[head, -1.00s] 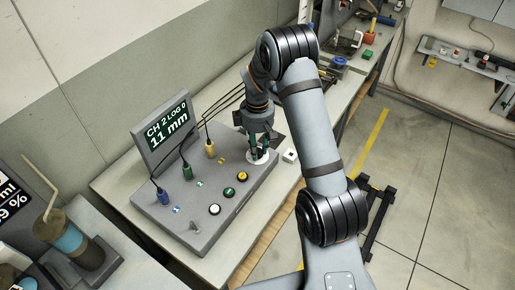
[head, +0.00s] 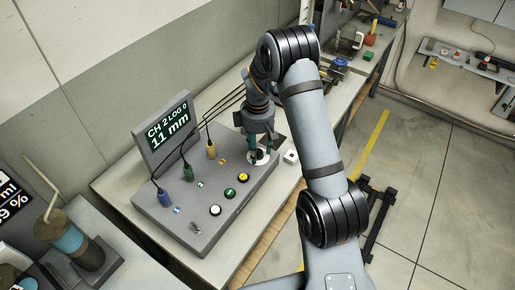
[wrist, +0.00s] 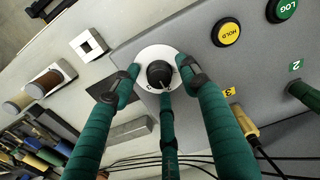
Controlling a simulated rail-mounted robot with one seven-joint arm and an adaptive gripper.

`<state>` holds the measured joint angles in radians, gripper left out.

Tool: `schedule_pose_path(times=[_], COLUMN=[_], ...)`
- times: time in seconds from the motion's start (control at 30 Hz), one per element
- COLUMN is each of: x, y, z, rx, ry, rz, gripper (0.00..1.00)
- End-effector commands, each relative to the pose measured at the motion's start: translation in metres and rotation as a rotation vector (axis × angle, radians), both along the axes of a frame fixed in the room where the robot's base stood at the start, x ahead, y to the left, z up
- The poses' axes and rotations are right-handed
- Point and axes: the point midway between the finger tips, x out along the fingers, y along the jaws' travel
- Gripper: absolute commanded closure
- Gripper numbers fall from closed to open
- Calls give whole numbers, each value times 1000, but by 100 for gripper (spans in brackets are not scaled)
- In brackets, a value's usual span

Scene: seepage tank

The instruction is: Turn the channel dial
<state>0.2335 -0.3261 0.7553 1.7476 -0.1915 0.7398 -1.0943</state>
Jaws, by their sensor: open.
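The channel dial (wrist: 159,74) is a black knob with a pale pointer mark, set on a round white plate (wrist: 146,55) with small letters on its rim. In the head view the white plate (head: 258,158) is at the right end of the grey console (head: 222,196), partly hidden by my gripper. My gripper (wrist: 160,86) has teal fingers with dark tips, open and spread around the dial. A gap shows between the side fingertips and the knob; contact of the middle finger is unclear. The tilted screen (head: 168,130) reads "CH 2 LOG 0" and "11 mm".
Blue (head: 160,198), green (head: 187,171) and yellow (head: 210,150) plugs with black cables stand on the console. A small white square block (head: 291,157) sits on the bench to the right.

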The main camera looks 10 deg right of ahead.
Motion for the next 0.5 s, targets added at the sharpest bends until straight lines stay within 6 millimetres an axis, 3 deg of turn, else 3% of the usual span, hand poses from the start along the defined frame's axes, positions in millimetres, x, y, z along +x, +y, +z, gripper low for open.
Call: schedule_pose_path(times=[0.23, 0.5], x=[1, 2], y=[0, 0], z=[16, 73], rx=[1, 1], ry=[-4, -6], rz=[0, -1], gripper=[56, 56])
